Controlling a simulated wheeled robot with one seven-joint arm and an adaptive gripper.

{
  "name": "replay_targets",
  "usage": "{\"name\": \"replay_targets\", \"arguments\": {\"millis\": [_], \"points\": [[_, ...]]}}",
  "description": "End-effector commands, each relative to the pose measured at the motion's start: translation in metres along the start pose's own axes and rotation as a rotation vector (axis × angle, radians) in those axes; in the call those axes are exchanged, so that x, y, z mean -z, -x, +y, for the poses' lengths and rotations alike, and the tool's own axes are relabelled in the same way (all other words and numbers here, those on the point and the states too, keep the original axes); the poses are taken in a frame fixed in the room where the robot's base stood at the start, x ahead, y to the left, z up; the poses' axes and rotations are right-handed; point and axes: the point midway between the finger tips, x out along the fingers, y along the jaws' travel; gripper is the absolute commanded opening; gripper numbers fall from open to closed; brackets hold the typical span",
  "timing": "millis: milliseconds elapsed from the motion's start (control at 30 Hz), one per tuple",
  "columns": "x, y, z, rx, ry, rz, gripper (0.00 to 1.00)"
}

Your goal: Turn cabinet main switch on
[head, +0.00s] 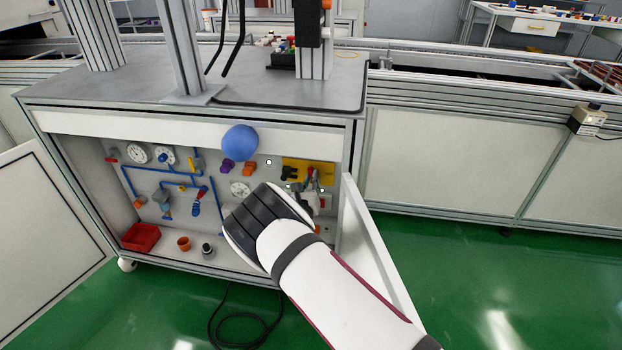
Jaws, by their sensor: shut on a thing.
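The cabinet (200,122) stands open, with fittings on its inner back panel. A yellow plate (322,166) is on the right of that panel, with a dark knob-like part (289,173) on its left side. My gripper (312,182) reaches into the cabinet from the lower right, its fingers in front of the yellow plate. It is shut on the main switch at this plate. The fingers and wrist hide most of the switch, so its turned position cannot be read.
The right door (372,245) stands open close beside my forearm; the left door (45,240) is open too. Gauges, blue pipes (128,185) and a blue ball (240,139) are left of my gripper. A red bin (141,237) and small pots sit on the cabinet floor. A cable (245,335) lies on the green floor.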

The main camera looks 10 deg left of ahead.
Motion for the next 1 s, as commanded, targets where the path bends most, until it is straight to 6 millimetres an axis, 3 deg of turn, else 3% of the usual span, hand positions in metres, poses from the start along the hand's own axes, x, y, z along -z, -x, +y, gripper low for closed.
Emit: {"name": "replay_targets", "arguments": {"millis": [433, 1000], "points": [[0.0012, 0.0004, 0.0000, 0.000, -0.252, 0.002, 0.00], [0.0016, 0.0005, 0.0004, 0.000, -0.300, 0.003, 0.00]]}}
